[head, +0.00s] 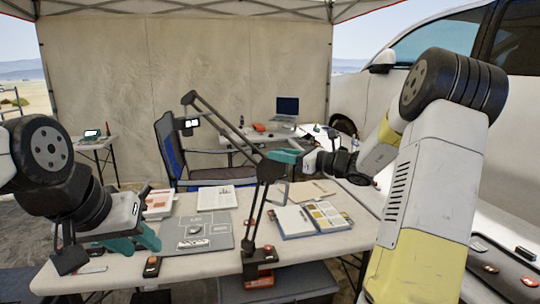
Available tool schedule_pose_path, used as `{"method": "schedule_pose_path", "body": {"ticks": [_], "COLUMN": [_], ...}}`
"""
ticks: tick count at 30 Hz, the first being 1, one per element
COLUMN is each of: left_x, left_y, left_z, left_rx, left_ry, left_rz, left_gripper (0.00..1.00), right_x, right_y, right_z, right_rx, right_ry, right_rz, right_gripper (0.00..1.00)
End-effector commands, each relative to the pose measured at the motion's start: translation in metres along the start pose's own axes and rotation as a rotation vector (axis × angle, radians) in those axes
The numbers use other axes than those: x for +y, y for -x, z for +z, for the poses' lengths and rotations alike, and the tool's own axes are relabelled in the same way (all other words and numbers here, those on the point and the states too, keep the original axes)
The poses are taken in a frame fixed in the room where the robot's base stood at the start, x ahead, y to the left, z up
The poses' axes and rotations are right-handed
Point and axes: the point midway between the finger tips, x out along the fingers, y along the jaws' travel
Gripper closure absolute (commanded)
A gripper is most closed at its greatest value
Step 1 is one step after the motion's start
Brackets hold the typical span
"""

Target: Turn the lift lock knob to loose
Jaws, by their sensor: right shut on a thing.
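A black jointed stand (225,122) is fixed at the front edge of the table. Its upright post carries a dark joint block (270,170), with long arms sloping up to the left. My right gripper (284,157) reaches in from the right, and its teal fingers are shut at the block's upper right side. The lift lock knob lies between or behind those fingers and is hidden, so I cannot tell its setting. My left gripper (140,240) hangs low over the table's left part, its teal fingers apart and empty.
A grey mat (208,231), an open book (325,217) and papers (216,197) lie on the white table (200,265). A blue chair (180,150) stands behind. A laptop (287,107) is on the back table. A car stands at the right.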

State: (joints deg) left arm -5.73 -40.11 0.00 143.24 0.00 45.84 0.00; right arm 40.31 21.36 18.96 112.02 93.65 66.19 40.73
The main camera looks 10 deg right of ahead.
Motion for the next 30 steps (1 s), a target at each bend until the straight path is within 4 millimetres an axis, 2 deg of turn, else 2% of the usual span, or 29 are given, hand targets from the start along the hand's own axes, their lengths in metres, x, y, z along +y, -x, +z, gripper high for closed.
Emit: {"method": "schedule_pose_path", "body": {"ticks": [1,2,4,5,16,27,30], "left_x": [0.000,0.000,0.000,0.000,0.000,0.000,0.000], "left_y": [0.000,0.000,0.000,0.000,0.000,0.000,0.000], "left_z": [0.000,0.000,0.000,0.000,0.000,0.000,0.000], "left_rx": [0.000,0.000,0.000,0.000,0.000,0.000,0.000], "left_ry": [0.000,0.000,0.000,0.000,0.000,0.000,0.000], "left_rz": [0.000,0.000,0.000,0.000,0.000,0.000,0.000], "left_gripper": [0.64,0.64,0.64,0.64,0.64,0.64,0.64], "right_x": [0.000,0.000,0.000,0.000,-0.001,-0.001,0.000], "right_y": [0.000,0.000,0.000,0.000,0.005,0.064,0.073], "right_z": [0.002,0.002,0.002,0.002,0.001,0.000,0.001], "right_rx": [-0.004,-0.004,-0.003,-0.003,-0.001,-0.001,-0.002], "right_ry": [0.002,0.002,0.002,0.002,0.001,0.000,0.000], "right_rz": [-0.001,-0.001,-0.001,-0.001,-0.003,-0.004,-0.003], "right_gripper": [1.00,0.64,0.50,0.48,0.48,0.48,0.48]}}
